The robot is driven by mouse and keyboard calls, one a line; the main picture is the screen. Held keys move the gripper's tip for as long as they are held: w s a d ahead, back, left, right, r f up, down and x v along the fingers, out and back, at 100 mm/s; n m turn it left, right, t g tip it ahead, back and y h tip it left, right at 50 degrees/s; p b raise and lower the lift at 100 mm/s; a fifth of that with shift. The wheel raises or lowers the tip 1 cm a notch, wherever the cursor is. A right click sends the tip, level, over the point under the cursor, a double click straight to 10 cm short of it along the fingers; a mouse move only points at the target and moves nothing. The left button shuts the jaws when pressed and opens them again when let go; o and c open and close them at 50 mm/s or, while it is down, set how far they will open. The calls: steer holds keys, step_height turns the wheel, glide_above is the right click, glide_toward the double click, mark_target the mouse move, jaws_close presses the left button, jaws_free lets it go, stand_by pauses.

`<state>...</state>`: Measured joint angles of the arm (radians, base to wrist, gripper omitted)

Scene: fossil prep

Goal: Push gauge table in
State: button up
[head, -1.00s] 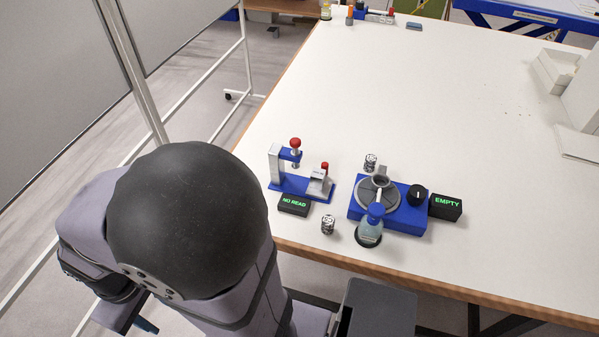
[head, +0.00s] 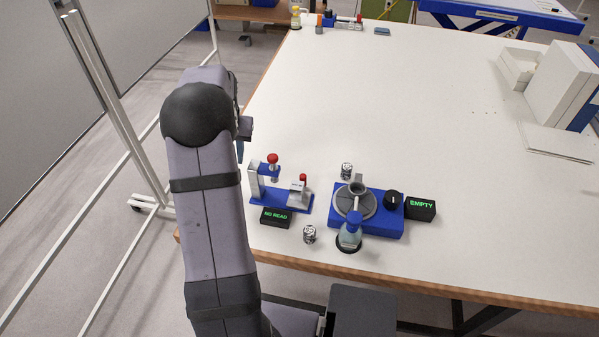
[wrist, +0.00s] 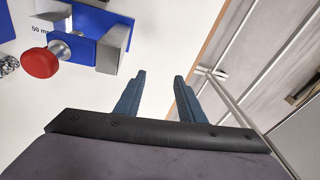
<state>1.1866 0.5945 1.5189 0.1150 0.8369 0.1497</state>
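The gauge (head: 268,197) stands on the near left part of the table, with a blue base, a silver post and a red-topped plunger (head: 273,159). A grey sliding block that looks like the gauge table (head: 299,195), with a red knob, sits at the right end of its base. In the wrist view, the gauge's silver post (wrist: 114,48) and red knob (wrist: 40,64) show at upper left. My gripper (wrist: 159,85) is open and empty, its blue fingers apart over the table's edge, beside the gauge. In the head view my gripper (head: 243,142) is partly hidden by my arm, left of the gauge.
A NO READ display (head: 276,217) lies in front of the gauge. A blue unit (head: 385,222) with a dial, a blue-capped bottle (head: 350,233) and an EMPTY display (head: 421,209) stand to its right. Small metal cylinders (head: 310,234) (head: 346,171) stand nearby. The table's middle is clear.

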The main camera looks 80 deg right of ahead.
steer(key=s+d+m, duration=0.1)
steer(key=s+d, duration=0.4)
steer(key=s, duration=0.5)
steer(key=g+y+p, duration=0.1)
steer(key=g+y, duration=0.1)
glide_above(303, 175)
steer(key=shift+s+f, duration=0.1)
steer(key=shift+f, duration=0.5)
steer(key=shift+f+p, duration=1.45)
steer(key=shift+f, duration=2.25)
